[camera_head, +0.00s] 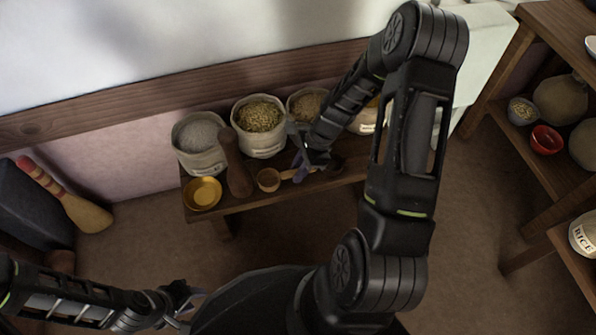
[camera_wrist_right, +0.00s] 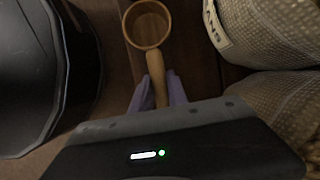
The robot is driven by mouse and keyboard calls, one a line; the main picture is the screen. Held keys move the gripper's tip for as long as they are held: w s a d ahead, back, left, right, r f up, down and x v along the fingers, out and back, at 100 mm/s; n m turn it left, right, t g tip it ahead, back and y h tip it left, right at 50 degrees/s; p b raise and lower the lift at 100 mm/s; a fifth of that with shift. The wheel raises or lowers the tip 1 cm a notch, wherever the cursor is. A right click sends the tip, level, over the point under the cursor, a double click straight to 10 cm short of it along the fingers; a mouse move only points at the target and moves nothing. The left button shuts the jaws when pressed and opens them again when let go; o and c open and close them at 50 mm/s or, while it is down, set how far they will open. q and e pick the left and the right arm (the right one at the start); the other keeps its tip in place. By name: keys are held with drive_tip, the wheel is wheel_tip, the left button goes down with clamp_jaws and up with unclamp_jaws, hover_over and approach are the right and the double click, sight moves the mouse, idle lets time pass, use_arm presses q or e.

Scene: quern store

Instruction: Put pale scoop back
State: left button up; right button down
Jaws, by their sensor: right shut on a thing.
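The pale scoop (camera_head: 268,180) is a small wooden cup with a straight handle, low over the wooden bench (camera_head: 240,204). In the right wrist view the scoop (camera_wrist_right: 147,25) shows its round bowl ahead of the fingers, and its handle runs back between them. My right gripper (camera_head: 299,170) is shut on the scoop's handle; its purple fingertips (camera_wrist_right: 158,92) lie on both sides of it. I cannot tell whether the scoop touches the bench. My left gripper (camera_head: 186,303) is at the lower left, away from the bench; its fingers are too small to judge.
Several cloth sacks of grain stand along the bench's back, among them a white-filled sack (camera_head: 199,143) and a green-grain sack (camera_head: 260,125). A brown wooden cylinder (camera_head: 236,165) and a yellow bowl (camera_head: 202,193) are left of the scoop. Shelves (camera_head: 545,130) stand at right.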

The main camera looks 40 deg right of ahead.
drive_tip(key=shift+f, duration=0.1)
drive_tip(key=c, duration=1.3)
unclamp_jaws()
drive_tip(key=shift+r, duration=0.2)
drive_tip(key=p+v, duration=0.4)
drive_tip(key=v, duration=0.7)
drive_tip(key=shift+p, duration=0.4)
drive_tip(key=shift+s+d+r, duration=0.1)
drive_tip(key=shift+d+r, duration=0.05)
drive_tip(key=shift+r, duration=0.3)
